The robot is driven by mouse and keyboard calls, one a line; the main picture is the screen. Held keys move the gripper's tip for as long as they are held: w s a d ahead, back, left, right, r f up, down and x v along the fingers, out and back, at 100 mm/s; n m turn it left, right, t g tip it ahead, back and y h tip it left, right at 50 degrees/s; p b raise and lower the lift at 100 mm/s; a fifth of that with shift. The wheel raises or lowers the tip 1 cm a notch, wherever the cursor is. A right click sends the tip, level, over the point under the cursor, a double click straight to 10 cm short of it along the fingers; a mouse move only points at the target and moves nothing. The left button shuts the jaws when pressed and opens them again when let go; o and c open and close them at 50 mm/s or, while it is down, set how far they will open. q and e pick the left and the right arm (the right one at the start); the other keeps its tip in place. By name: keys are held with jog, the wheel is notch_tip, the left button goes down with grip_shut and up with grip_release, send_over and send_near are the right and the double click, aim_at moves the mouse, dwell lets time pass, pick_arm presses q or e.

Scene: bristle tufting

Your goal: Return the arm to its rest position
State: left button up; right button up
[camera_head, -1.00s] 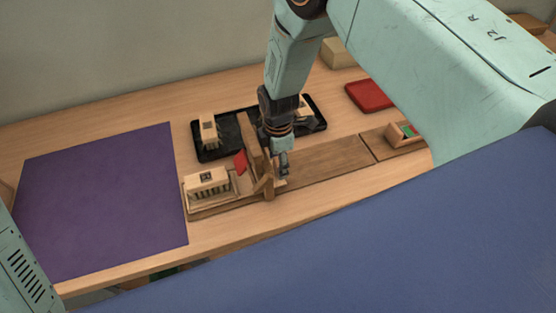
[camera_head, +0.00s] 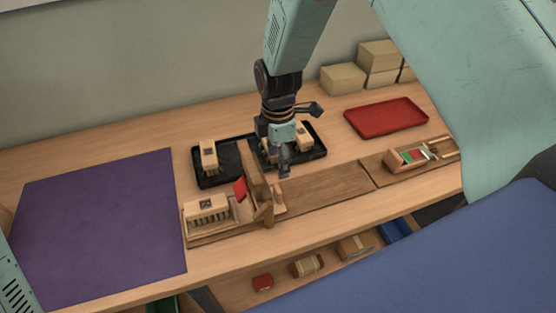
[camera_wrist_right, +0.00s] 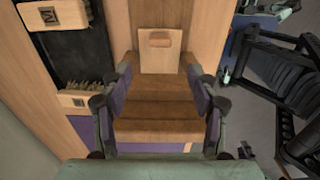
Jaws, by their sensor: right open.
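My right gripper (camera_head: 290,150) is open and empty, with its fingers spread. The wrist view shows the open right gripper (camera_wrist_right: 160,88) above a brown wooden board (camera_wrist_right: 160,108), with a light wooden block (camera_wrist_right: 160,55) beyond the fingertips. A bristled brush block (camera_head: 206,207) sits at the left end of the fixture, near a small red piece (camera_head: 240,188). My left gripper is not in view.
Pale brush blocks (camera_head: 209,157) stand in the black tray. A red tray (camera_head: 386,117) and cardboard-coloured boxes (camera_head: 343,78) are at the back right. A purple mat (camera_head: 95,225) covers the left. A wooden holder (camera_head: 410,157) with coloured items is at the right; small items lie on a shelf below.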

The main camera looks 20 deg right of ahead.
jog(key=shift+f, duration=0.15)
jog(key=s+d+f+m, duration=0.1)
jog(key=s+f+m, duration=0.1)
jog(key=s+f, duration=0.1)
jog(key=s+f+m, duration=0.3)
jog(key=s+f, duration=0.1)
jog(key=s, duration=0.2)
jog(key=s+d+f+m, duration=0.1)
jog(key=s+f+m, duration=0.2)
jog(key=s, duration=0.2)
jog(key=shift+s+d+f, duration=0.1)
jog(key=shift+d+f, duration=0.2)
jog(key=shift+f, duration=0.1)
jog(key=s+f+m, duration=0.1)
jog(key=s+m, duration=0.9)
jog(key=s, duration=0.8)
notch_tip(320, 180, down, 16)
jog(key=w+b, duration=0.1)
jog(key=b, duration=1.4)
jog(key=shift+d+r, duration=0.2)
jog(key=shift+d, duration=0.05)
